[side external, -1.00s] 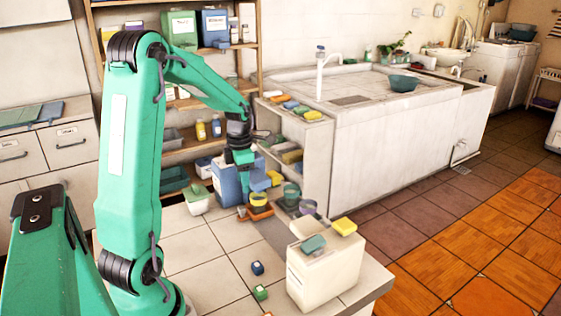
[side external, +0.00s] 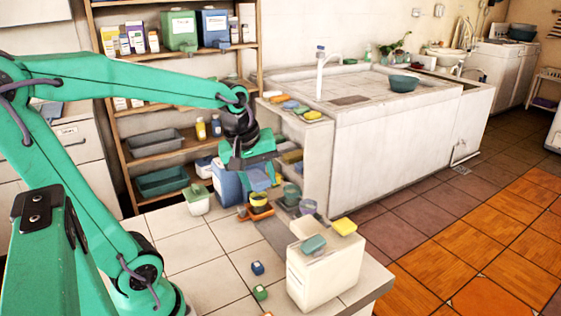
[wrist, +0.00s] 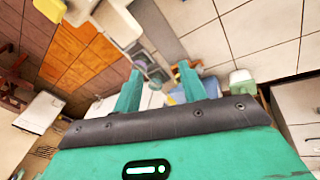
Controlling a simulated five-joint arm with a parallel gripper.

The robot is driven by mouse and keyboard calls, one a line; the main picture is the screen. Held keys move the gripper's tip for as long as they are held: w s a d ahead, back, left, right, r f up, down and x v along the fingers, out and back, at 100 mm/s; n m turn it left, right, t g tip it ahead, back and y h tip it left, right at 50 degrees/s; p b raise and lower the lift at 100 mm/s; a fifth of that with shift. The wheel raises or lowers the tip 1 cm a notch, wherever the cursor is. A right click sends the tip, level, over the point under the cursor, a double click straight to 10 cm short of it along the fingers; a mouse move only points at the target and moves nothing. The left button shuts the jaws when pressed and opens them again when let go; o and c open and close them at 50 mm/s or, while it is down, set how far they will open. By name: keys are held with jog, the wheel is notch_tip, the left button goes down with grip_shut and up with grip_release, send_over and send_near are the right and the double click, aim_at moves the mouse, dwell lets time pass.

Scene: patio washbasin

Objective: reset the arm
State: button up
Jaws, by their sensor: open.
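My gripper (side external: 260,178) hangs above the far end of the tiled counter (side external: 185,250). It is open, with nothing seen between its fingers. In the wrist view its two green fingers (wrist: 159,84) stand apart. Below and beside it are a blue container (side external: 227,184) and a yellow cup on an orange tray (side external: 259,213). My gripper hides part of the blue container.
A white box (side external: 325,270) with sponges on top stands at the counter's front right. Shelves (side external: 185,150) stand behind.

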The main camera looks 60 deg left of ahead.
jog(key=s+d+r+m+t+h, duration=0.1)
jog(key=s+d+m, duration=0.5)
jog(key=m, duration=0.7)
jog(key=shift+s+d+r+t, duration=0.3)
jog(key=shift+d+t, duration=0.3)
jog(key=shift+d, duration=0.2)
